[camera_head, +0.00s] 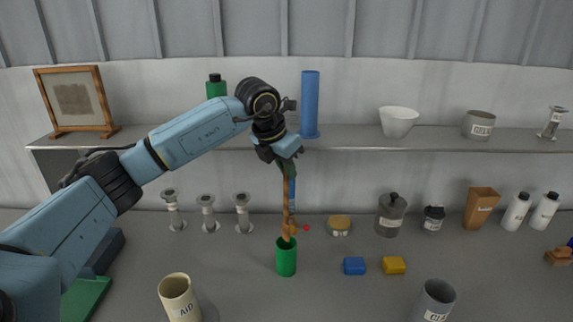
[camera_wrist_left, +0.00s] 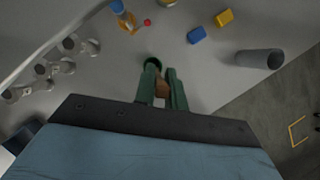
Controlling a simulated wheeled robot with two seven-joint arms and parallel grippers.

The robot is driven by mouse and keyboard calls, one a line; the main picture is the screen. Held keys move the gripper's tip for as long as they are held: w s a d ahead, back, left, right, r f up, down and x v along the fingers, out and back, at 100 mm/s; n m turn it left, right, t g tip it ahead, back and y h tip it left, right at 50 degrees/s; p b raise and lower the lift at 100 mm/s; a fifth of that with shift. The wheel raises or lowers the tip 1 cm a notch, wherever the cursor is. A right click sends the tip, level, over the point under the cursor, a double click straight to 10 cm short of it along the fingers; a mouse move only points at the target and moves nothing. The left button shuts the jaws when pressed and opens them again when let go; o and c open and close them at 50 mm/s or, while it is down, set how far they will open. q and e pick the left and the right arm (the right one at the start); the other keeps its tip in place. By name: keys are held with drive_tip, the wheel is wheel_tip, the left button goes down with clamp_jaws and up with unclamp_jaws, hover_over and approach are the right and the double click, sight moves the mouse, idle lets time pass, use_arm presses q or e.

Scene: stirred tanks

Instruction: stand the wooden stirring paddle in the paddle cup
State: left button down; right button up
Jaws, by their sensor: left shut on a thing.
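My left gripper (camera_head: 287,166) points down above the table and is shut on the upper end of the wooden stirring paddle (camera_head: 286,203). In the left wrist view the paddle (camera_wrist_left: 160,93) shows as a short brown piece between the green fingers (camera_wrist_left: 161,98). The paddle hangs nearly upright. A green cup (camera_head: 286,262), seemingly the paddle cup, stands right below it. The paddle's lower end meets the cup's rim in the head view; I cannot tell whether it is inside. The cup's dark mouth (camera_wrist_left: 152,62) lies just beyond the fingers in the left wrist view. My right gripper is out of view.
A blue and orange item (camera_wrist_left: 125,18) stands close behind the paddle. A blue block (camera_head: 354,266) and a yellow block (camera_head: 394,265) lie to the right. A cream cup (camera_head: 179,298) and a grey cup (camera_head: 434,301) stand at the front. Jars and bottles line the back.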

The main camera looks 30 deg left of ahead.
sight(284, 189)
use_arm(q)
wheel_tip(284, 189, down, 2)
drive_tip(key=shift+f+b, duration=0.2)
drive_tip(key=shift+b, duration=0.5)
drive_tip(key=shift+f+b, duration=1.7)
drive_tip(key=shift+f, duration=0.8)
drive_tip(key=c, duration=1.4)
unclamp_jaws()
drive_tip(key=shift+o, duration=0.2)
drive_tip(key=v, duration=1.3)
drive_tip(key=shift+s+r+b, duration=0.15)
drive_tip(key=shift+r+b, duration=0.05)
drive_tip(key=shift+b, duration=0.15)
drive_tip(key=shift+a, duration=0.1)
drive_tip(key=shift+f, duration=0.1)
